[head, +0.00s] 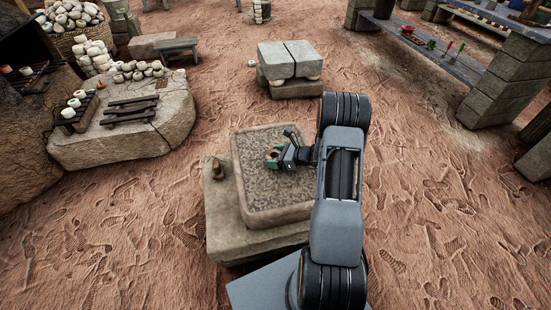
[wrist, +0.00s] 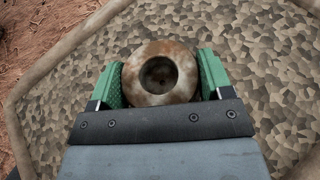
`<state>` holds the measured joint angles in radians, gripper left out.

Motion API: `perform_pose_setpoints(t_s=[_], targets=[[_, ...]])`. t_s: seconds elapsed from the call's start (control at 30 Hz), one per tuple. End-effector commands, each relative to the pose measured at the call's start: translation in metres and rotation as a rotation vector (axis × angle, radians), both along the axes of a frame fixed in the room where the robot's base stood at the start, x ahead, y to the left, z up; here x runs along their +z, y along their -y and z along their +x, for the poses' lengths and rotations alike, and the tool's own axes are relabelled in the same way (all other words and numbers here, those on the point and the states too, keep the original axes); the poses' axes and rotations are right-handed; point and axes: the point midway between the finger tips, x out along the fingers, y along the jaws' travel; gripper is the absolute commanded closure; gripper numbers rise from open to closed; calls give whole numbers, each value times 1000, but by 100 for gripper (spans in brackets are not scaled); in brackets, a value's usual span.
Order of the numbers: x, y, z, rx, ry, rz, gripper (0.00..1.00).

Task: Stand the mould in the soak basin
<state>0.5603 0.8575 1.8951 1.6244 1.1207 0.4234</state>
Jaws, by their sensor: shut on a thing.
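The mould (wrist: 150,95) is a round, mottled brown-and-cream piece with a dark hole in its top. My gripper (head: 274,157) is shut on it, with a green finger on each side in the wrist view. In the head view the mould is small and mostly hidden by the fingers. The soak basin (head: 240,184) is a square, pale stone tray with a mottled, pebble-like floor. My gripper is over its upper middle part. I cannot tell whether the mould touches the basin floor.
The basin sits on a stone block (head: 222,238), with a small brown object (head: 217,169) on its left side. A paired stone block (head: 289,62) stands behind. A rock ledge (head: 160,130) with pots is at left, a long bench (head: 440,58) at upper right. Sandy ground between is clear.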

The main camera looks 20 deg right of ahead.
Motion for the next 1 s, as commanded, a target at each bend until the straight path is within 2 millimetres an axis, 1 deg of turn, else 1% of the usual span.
perform_pose_setpoints(t_s=[0.2, 0.37, 0.4, 0.6, 0.63, 0.67, 0.87, 0.97, 1.0], targets=[[1, 0, 0, 0, 2, -1, 57], [-4, 0, 0, -1, 2, 0, 57], [-3, 0, 0, -1, 2, 0, 24], [-2, 0, 0, -1, 2, 0, 5], [-2, 0, 0, -1, 2, 0, 2], [-2, 0, 0, -1, 1, -1, 2], [-2, 0, 0, -1, 2, 0, 2], [4, 0, 0, -1, 2, 0, 2], [4, 4, -3, -3, 1, -1, 2]])
